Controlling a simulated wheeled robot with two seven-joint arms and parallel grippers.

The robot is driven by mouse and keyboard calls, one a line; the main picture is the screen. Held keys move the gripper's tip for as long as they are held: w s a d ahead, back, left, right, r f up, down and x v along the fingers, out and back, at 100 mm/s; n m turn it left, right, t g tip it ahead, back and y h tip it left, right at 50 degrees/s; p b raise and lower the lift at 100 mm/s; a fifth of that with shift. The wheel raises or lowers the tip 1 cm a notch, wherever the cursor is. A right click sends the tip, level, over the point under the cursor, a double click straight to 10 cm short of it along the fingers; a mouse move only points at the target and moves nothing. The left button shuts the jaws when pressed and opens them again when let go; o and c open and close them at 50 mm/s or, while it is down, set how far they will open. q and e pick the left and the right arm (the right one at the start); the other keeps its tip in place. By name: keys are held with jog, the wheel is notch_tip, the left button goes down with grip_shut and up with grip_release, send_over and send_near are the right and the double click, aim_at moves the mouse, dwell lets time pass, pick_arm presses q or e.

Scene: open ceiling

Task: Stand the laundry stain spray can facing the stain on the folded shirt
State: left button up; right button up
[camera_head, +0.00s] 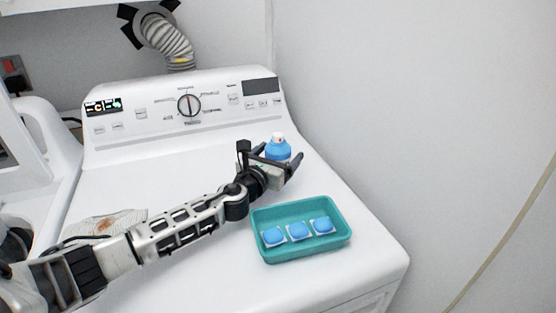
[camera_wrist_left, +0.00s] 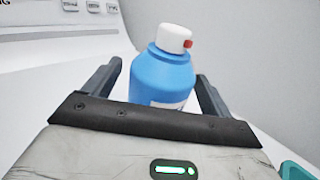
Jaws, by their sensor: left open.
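The spray can (camera_head: 278,149) is blue with a white cap and stands upright on the machine's white top, towards the back right. In the left wrist view the can (camera_wrist_left: 163,77) stands between the two fingers, with a red nozzle on its cap pointing right. My left gripper (camera_head: 278,162) is open around the can, with a visible gap at its left side. The folded shirt (camera_head: 108,223) is pale and lies at the left, partly hidden behind my left arm. An orange-brown stain (camera_head: 104,225) shows on it. My right gripper is not in view.
A teal tray (camera_head: 343,237) with several blue-and-white pods stands right of my forearm, near the front. The control panel (camera_head: 215,103) rises behind the can. A wall stands at the right. The top between shirt and panel is clear.

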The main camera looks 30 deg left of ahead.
pick_arm(q)
jog(key=c, duration=1)
jog(key=shift+r, duration=0.1)
jog(key=c, duration=0.4)
jog(key=shift+o, duration=0.2)
